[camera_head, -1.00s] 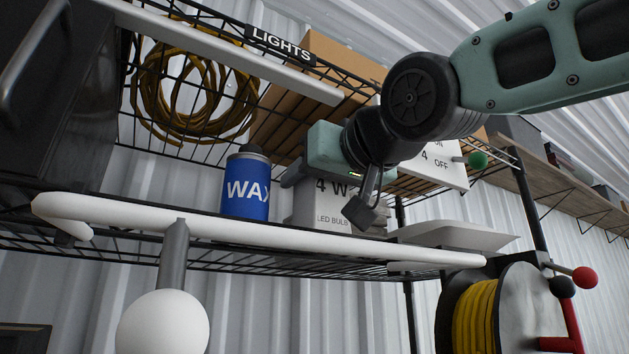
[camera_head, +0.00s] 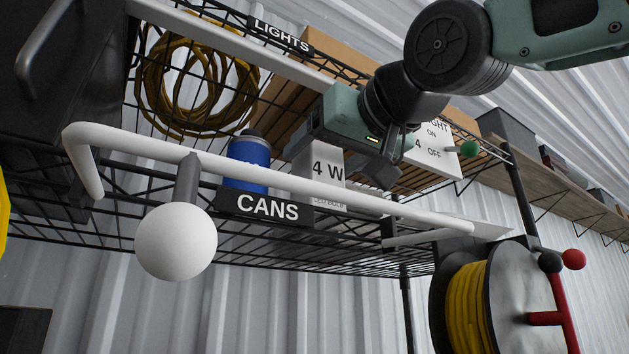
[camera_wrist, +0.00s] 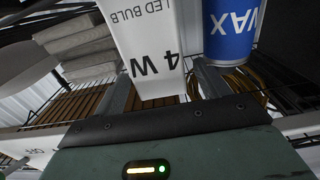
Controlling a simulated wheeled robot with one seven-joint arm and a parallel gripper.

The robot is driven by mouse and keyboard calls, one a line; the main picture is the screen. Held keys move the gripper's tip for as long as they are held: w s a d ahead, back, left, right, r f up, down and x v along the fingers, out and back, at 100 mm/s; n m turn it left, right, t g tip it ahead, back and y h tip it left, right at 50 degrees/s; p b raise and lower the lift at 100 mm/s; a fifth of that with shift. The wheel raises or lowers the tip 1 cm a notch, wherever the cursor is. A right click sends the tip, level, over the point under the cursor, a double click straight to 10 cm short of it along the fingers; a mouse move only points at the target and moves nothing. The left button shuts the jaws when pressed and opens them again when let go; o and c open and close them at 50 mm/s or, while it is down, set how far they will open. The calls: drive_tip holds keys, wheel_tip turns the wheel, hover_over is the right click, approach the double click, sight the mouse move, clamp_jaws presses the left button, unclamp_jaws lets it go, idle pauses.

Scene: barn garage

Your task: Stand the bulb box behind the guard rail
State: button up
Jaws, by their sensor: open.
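The bulb box (camera_head: 326,172), white with "4 W" and "LED BULB" on it, looks upright on the lower shelf behind the white guard rail (camera_head: 290,186). The rail crosses in front of its lower part. In the wrist view the box (camera_wrist: 146,45) appears upside down. My gripper (camera_wrist: 163,85) is open, with its fingers at either side of the box's near end; I cannot tell whether they touch it.
A CANS label (camera_head: 266,208) is on the shelf edge. The LIGHTS shelf is overhead, with a switch card (camera_head: 437,148) to the right. A cable reel (camera_head: 490,300) is lower right.

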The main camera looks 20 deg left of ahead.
drive_tip(key=b+v, duration=0.3)
drive_tip(key=v, duration=0.5)
drive_tip(key=shift+b, duration=0.4)
